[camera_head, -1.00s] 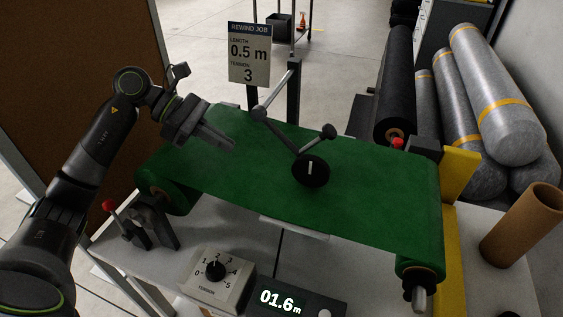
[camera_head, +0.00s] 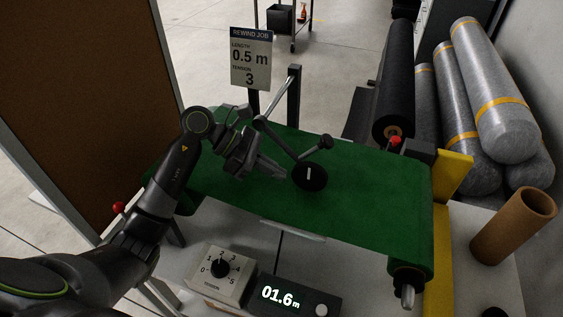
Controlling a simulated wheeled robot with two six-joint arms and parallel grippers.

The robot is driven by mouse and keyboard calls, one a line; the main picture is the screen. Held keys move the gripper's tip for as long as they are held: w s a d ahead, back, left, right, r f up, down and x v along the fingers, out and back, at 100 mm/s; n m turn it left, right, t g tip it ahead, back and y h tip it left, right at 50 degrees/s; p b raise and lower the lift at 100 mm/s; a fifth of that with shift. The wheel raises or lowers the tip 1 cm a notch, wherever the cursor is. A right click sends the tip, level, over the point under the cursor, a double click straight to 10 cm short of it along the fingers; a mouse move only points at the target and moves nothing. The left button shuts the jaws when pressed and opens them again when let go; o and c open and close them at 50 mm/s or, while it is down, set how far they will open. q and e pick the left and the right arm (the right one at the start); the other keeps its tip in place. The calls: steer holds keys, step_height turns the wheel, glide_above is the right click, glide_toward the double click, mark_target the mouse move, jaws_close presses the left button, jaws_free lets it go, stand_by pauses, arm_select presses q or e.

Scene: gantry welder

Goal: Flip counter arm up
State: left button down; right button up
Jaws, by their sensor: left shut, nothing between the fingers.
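The counter arm (camera_head: 280,137) is a grey jointed arm. It reaches from a post behind the green web down to a black counter wheel (camera_head: 310,177), which appears to rest on the green material (camera_head: 370,185). A black knob (camera_head: 325,142) stands out to the right on a short bar near the wheel. My left gripper (camera_head: 282,172) is shut and empty, over the green web just left of the wheel and below the arm. I cannot tell whether its tips touch the wheel. My right gripper is not in view.
A tension dial box (camera_head: 219,272) and a display (camera_head: 291,297) reading 01.6 m stand at the front. A job sign (camera_head: 250,58) stands behind. A yellow bracket (camera_head: 446,200) and a cardboard tube (camera_head: 513,225) are at right. The web's right side is clear.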

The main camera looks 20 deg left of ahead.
arm_select(q)
steer(key=shift+w+d+r+p, duration=0.1)
steer(key=shift+d+p, duration=0.05)
steer(key=shift+d, duration=0.25)
steer(key=shift+w+d+r+p, duration=0.1)
steer(key=shift+d+p, duration=0.05)
steer(key=shift+d, duration=0.25)
